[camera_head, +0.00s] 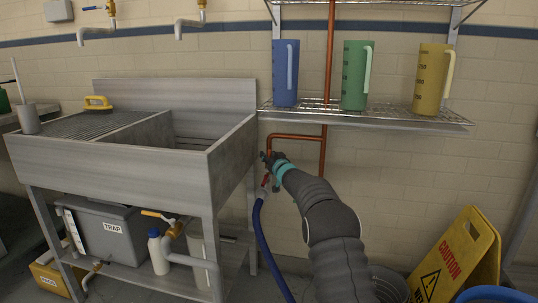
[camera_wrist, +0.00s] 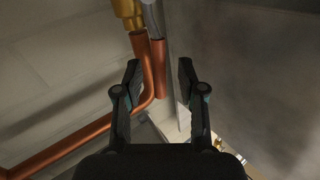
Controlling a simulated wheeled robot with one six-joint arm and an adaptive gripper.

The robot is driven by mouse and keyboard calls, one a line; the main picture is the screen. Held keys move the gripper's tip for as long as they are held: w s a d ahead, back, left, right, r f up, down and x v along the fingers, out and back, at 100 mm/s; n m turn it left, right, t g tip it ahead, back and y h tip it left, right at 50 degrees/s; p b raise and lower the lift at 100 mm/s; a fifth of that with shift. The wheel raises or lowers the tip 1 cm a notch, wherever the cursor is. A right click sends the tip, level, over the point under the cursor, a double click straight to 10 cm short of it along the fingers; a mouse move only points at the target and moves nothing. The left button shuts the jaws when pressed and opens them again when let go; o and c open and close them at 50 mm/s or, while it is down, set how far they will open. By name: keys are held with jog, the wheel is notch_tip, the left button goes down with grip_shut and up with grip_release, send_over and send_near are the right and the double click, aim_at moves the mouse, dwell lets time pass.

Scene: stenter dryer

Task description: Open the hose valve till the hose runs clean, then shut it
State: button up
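The hose valve (camera_head: 265,181) shows in the head view as a small red-handled fitting at the top of the blue hose (camera_head: 262,225), below a copper pipe, right of the sink. The hose hangs to the floor; its outlet is out of view and I see no water. My gripper (camera_head: 266,157) is just above the valve, partly hiding the pipework. A brass fitting (camera_wrist: 128,12) is at the top edge. Whether a finger touches the valve is unclear.
A steel sink (camera_head: 222,155) stands close on the left. A wire shelf (camera_head: 390,118) above holds blue (camera_head: 285,75), green (camera_head: 354,75) and yellow (camera_head: 430,80) jugs.

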jog(key=shift+w+a, duration=0.1)
jog(key=shift+w, duration=0.3)
grip_shut()
